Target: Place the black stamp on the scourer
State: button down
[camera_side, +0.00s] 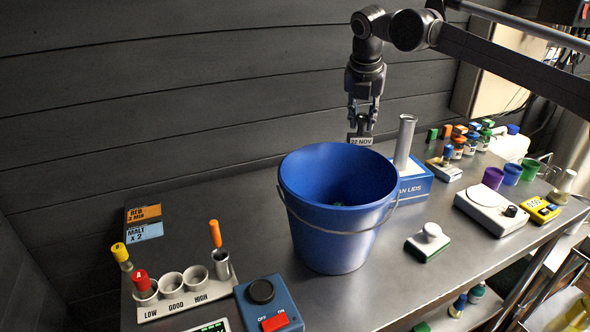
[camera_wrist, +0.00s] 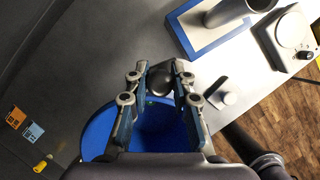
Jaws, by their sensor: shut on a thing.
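My gripper (camera_side: 363,122) is shut on the black stamp (camera_wrist: 161,76), whose dark rounded top shows between the fingers in the wrist view. In the side view the stamp's lower part (camera_side: 361,141) reads "22 NOV". My gripper points down, with the stamp in the air above and behind the far rim of the blue bucket (camera_side: 330,237) as seen there. The scourer (camera_side: 428,242), with a white knob and dark green underside, lies on the bench right of the bucket. It also shows in the wrist view (camera_wrist: 226,97), right of my gripper.
The tall bucket stands between stamp and scourer in the side view. A blue lids box (camera_side: 414,190) bears a grey cylinder (camera_side: 404,143). A white scale (camera_side: 490,210) is farther right. A vial rack (camera_side: 187,293) and blue switch box (camera_side: 268,303) stand at front left.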

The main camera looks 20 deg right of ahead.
jog(key=s+d+r, duration=0.2)
jog(key=s+d, duration=1)
jog(key=s, duration=0.1)
jog(key=s+d+f, duration=0.2)
jog(key=s+d, duration=0.1)
jog(key=s, duration=0.4)
jog(key=s+d+f, duration=0.2)
jog(key=s+d, duration=0.1)
jog(key=s, duration=0.4)
send_over(433, 227)
notch_tip(433, 227, down, 7)
jog(key=shift+f+m, duration=0.3)
jog(key=shift+f, duration=1.65)
jog(key=shift+f, duration=0.1)
jog(key=c, duration=1.1)
grip_release()
jog(key=shift+c, duration=0.2)
